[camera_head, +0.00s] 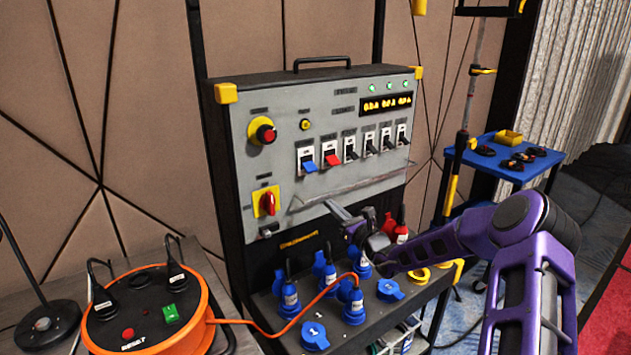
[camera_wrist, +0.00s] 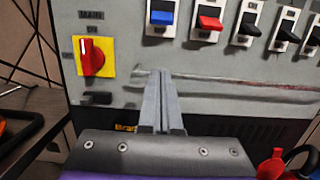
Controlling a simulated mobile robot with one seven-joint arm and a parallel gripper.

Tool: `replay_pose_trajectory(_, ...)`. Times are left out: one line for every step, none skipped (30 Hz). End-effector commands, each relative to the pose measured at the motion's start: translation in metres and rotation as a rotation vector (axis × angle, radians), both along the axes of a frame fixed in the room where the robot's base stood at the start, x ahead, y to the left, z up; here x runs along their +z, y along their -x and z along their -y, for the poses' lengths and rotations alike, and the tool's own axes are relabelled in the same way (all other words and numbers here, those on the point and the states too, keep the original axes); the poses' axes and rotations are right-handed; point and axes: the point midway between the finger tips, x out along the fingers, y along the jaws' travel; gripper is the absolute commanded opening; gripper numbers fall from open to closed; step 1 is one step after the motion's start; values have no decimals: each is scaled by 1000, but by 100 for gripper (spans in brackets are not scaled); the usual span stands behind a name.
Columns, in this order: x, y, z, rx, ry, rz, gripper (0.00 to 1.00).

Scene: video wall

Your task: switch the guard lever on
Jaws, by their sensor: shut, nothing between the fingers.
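A row of lever switches runs across the grey control panel (camera_head: 250,150), each in a white housing. From the left in the head view come a blue lever (camera_head: 310,167), a red lever (camera_head: 332,160) and several black levers (camera_head: 370,147). The labels above them are too small to read, so I cannot tell which is the guard lever. In the wrist view the blue lever (camera_wrist: 162,18) and red lever (camera_wrist: 209,23) are near the top edge, with black levers (camera_wrist: 247,28) to the right. My gripper (camera_head: 335,207) is shut and empty, below the levers and touching none visibly.
A red rotary switch (camera_head: 268,203) on a yellow plate is left of my gripper. A horizontal rail (camera_head: 360,188) crosses the panel below the levers. Blue sockets and plugs (camera_head: 354,305) fill the shelf below. An orange cable reel (camera_head: 150,310) stands at left.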

Motion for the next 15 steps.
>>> replay_pose_trajectory(0,-1,-1,1,1,1,0)
replay_pose_trajectory(0,-2,-1,1,1,1,0)
replay_pose_trajectory(0,-3,-3,2,1,1,0)
replay_pose_trajectory(1,-6,-4,2,1,2,0)
replay_pose_trajectory(1,-8,-6,2,1,2,0)
replay_pose_trajectory(2,-12,-8,3,1,2,0)
replay_pose_trajectory(3,-16,-10,2,1,2,0)
replay_pose_trajectory(3,-21,-13,3,2,2,0)
replay_pose_trajectory(5,-27,-17,3,2,3,0)
replay_pose_trajectory(5,-33,-20,3,2,3,0)
replay_pose_trajectory(6,-38,-24,3,3,3,0)
replay_pose_trajectory(8,-45,-28,3,1,3,0)
replay_pose_trajectory(9,-50,-31,3,2,2,0)
replay_pose_trajectory(10,-55,-34,3,2,4,0)
replay_pose_trajectory(10,-61,-37,3,2,3,0)
